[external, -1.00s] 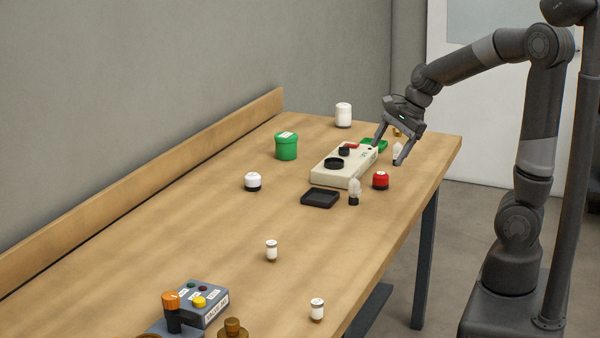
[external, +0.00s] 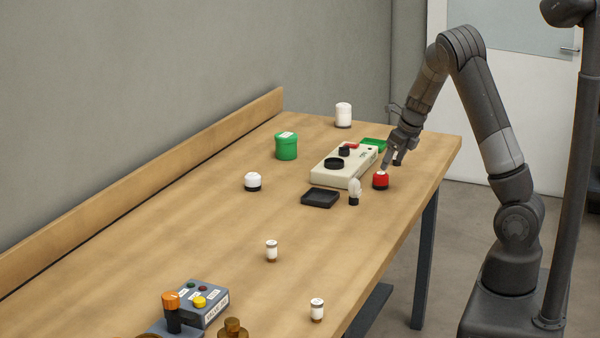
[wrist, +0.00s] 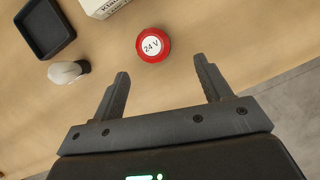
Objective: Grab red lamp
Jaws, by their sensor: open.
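The red lamp (external: 380,181) stands on the table beside the right side of the cream box. In the wrist view the red lamp (wrist: 153,45) shows from above, with a white "24 V" label on its top. My gripper (external: 392,162) is just above and behind the lamp in the external view. In the wrist view my gripper (wrist: 163,80) is open and empty, and the lamp lies just beyond the fingertips, roughly midway between them.
A black tray (external: 320,199) and the cream box (external: 331,174) are near. The table's right edge is close to the lamp.

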